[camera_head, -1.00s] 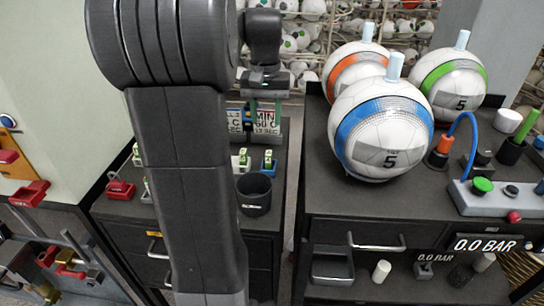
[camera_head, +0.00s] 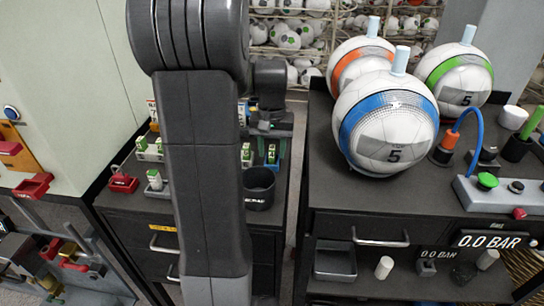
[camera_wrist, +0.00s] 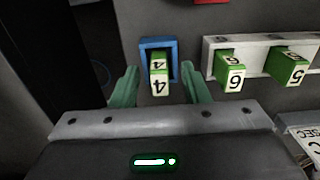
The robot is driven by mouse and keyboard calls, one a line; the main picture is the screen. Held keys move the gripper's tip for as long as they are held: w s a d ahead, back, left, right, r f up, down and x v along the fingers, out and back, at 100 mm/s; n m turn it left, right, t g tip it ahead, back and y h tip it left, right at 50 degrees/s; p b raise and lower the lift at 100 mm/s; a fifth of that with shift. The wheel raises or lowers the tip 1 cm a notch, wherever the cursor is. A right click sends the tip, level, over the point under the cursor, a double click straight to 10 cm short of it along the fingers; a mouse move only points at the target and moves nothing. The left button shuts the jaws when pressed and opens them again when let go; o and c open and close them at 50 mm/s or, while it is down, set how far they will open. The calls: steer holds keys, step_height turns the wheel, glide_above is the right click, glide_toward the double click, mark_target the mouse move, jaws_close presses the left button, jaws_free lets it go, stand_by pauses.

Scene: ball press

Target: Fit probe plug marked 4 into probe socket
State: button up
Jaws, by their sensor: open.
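The probe plug marked 4 (camera_wrist: 159,83) is a green block with white faces reading 4. It stands in a blue holder (camera_wrist: 149,44) in the wrist view. In the head view the plug (camera_head: 271,153) shows just below my gripper. My gripper (camera_wrist: 161,75) is open, with one green finger on each side of the plug. I see no clear grip on it. I cannot tell which fixture is the probe socket.
A white rack (camera_wrist: 260,42) to the right holds green plugs marked 6 (camera_wrist: 231,75) and 5 (camera_wrist: 290,68). A black cup (camera_head: 258,190) stands in front of the plugs. Balls, including a blue-banded one (camera_head: 388,124), stand on the right cabinet (camera_head: 340,197).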

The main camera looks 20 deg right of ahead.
steer(key=shift+c, duration=0.2)
jaws_close()
steer(key=shift+r, duration=0.1)
